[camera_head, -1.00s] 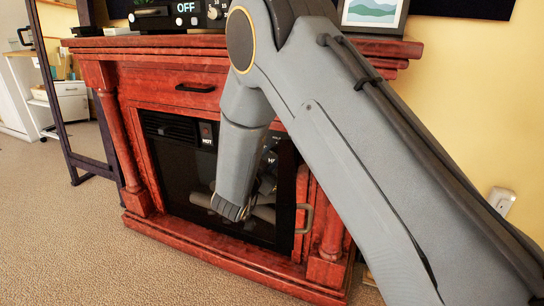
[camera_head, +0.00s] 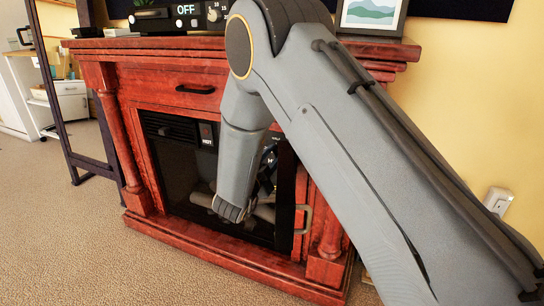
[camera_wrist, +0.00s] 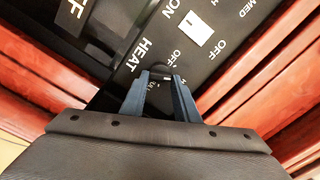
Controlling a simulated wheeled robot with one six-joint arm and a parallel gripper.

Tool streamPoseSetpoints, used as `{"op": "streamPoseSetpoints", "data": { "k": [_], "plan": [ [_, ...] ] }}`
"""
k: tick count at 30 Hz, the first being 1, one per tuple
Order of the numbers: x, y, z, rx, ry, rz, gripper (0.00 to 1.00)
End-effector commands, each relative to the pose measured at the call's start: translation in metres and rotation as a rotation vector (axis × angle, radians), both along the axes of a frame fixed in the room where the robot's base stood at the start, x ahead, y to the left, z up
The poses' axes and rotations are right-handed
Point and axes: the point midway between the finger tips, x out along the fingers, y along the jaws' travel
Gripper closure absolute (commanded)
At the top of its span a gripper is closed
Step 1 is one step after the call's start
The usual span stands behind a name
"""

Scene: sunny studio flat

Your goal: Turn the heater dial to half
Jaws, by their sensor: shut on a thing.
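The heater (camera_head: 180,165) is a dark glass-fronted insert in a red wooden fireplace surround. In the wrist view, its black control panel (camera_wrist: 215,55) carries white words such as HEAT, ON, OFF and MED. My gripper (camera_wrist: 161,80) has its two blue-grey fingers shut on a small dark dial (camera_wrist: 161,72) on that panel. The fingers cover the dial's sides, and I cannot read its setting. A white rocker switch (camera_wrist: 197,28) sits beyond the fingertips. In the head view, my arm hides the dial and most of the panel.
A black device (camera_head: 170,16) reading OFF and a framed picture (camera_head: 372,15) stand on the mantel (camera_head: 130,43). A wall socket (camera_head: 498,200) is at the right. The carpet (camera_head: 60,240) in front is clear.

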Motion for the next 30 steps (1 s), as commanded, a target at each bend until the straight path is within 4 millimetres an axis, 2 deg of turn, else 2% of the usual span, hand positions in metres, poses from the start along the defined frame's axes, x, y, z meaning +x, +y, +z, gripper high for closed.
{"op": "streamPoseSetpoints", "data": {
  "k": [15, 30],
  "plan": [
    [-0.0006, -0.0006, -0.0032, 0.37, -0.133, 0.0, 0.94],
    [-0.0008, -0.0007, -0.0039, 0.475, -0.171, 0.0, 0.94]
  ]
}}
